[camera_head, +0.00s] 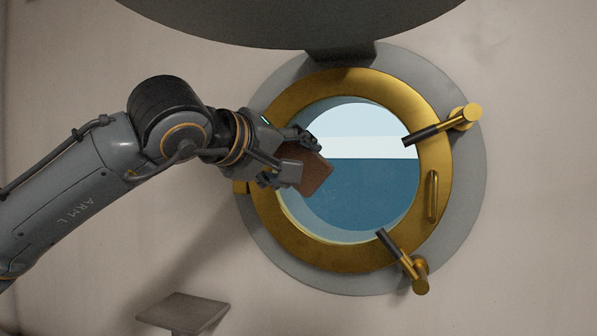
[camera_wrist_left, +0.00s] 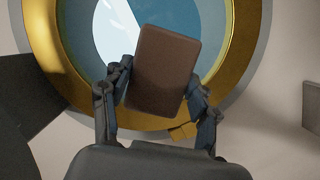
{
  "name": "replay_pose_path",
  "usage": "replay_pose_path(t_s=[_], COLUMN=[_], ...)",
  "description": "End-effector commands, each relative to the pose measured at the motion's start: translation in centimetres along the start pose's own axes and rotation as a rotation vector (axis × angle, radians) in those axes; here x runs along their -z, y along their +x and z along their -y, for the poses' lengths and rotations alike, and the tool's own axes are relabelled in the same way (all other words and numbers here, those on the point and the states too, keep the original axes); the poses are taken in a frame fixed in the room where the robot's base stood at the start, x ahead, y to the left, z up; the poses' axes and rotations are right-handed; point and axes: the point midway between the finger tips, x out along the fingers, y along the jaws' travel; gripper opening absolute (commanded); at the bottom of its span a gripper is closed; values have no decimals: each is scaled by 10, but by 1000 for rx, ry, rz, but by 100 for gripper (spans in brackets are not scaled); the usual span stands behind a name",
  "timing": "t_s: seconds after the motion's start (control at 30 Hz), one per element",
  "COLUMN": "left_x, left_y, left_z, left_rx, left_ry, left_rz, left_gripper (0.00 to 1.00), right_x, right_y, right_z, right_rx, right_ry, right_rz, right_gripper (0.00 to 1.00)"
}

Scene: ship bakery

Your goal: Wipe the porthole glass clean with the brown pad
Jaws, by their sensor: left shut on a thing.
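The brown pad (camera_head: 318,176) is in my left gripper (camera_head: 298,160), which is shut on it. The pad is tilted and lies over the left part of the porthole glass (camera_head: 365,195) in the head view. I cannot tell whether the pad touches the glass. In the left wrist view the pad (camera_wrist_left: 163,70) sits between both fingers of the left gripper (camera_wrist_left: 157,100), with the glass (camera_wrist_left: 105,35) behind it. The glass shows blue water below and pale sky above. A paler band runs along its lower left edge. My right gripper is not in view.
A brass ring (camera_head: 270,205) and a grey outer flange (camera_head: 468,190) surround the glass. Two brass clamps with dark handles, an upper one (camera_head: 462,117) and a lower one (camera_head: 408,268), stick out at the right. A small grey shelf (camera_head: 182,310) is at the lower left.

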Motion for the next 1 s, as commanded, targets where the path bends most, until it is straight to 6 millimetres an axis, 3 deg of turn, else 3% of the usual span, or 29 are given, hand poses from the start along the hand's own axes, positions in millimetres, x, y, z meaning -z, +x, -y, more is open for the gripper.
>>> replay_pose_path(t_s=[0.2,0.57,1.0], left_x=[-4,-5,-13], left_y=[-12,-14,-41], left_z=[0,0,0], left_rx=[0,-1,0], left_ry=[0,0,0], left_rz=[0,0,1], left_gripper=[35,35,35], right_x=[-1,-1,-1], right_y=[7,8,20], right_z=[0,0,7], right_rx=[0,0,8], right_ry=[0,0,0], right_rz=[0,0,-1], right_gripper=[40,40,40])
